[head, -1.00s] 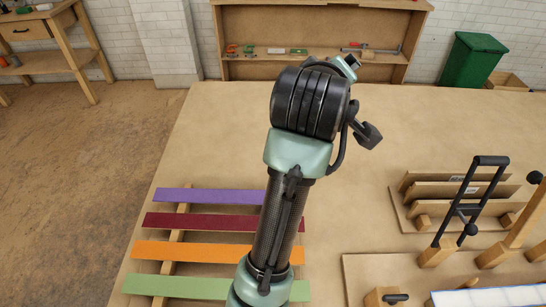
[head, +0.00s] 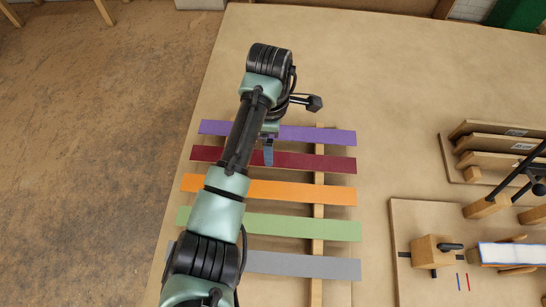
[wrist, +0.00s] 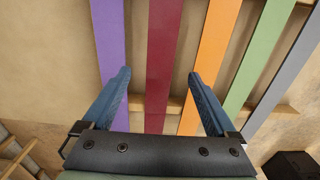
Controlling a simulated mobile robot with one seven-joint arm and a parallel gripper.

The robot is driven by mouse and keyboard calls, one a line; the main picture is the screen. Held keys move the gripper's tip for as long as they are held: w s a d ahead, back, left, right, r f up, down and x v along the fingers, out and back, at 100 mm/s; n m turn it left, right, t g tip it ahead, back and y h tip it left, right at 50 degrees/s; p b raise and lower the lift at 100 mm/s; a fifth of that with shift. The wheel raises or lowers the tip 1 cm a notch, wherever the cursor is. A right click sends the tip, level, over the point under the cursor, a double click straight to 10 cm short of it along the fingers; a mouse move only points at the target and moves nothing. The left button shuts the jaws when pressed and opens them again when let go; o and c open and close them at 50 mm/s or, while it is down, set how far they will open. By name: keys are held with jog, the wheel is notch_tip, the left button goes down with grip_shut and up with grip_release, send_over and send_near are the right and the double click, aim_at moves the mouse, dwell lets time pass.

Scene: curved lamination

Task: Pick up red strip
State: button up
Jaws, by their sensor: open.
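The red strip (head: 318,162) is a long dark red band lying across two wooden rails, between the purple strip (head: 320,135) and the orange strip (head: 285,191). My arm hides part of it in the head view. My gripper (head: 268,156) is at the red strip, left of its middle. In the wrist view the blue fingers of my gripper (wrist: 159,74) are open, one on each side of the red strip (wrist: 160,50). Nothing is held. I cannot tell how far the fingertips are above the strip.
A green strip (head: 300,229) and a grey strip (head: 305,265) lie parallel, nearer the front. A wooden rail (head: 317,208) runs under the strips. To the right stand a board with a clamp block (head: 432,252) and a rack of wooden slats (head: 495,145). The table beyond the strips is clear.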

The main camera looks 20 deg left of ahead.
aim_at(281, 159)
jog(key=f, duration=0.5)
jog(key=shift+d+f, duration=0.25)
jog(key=shift+f, duration=0.05)
jog(key=c, duration=1.4)
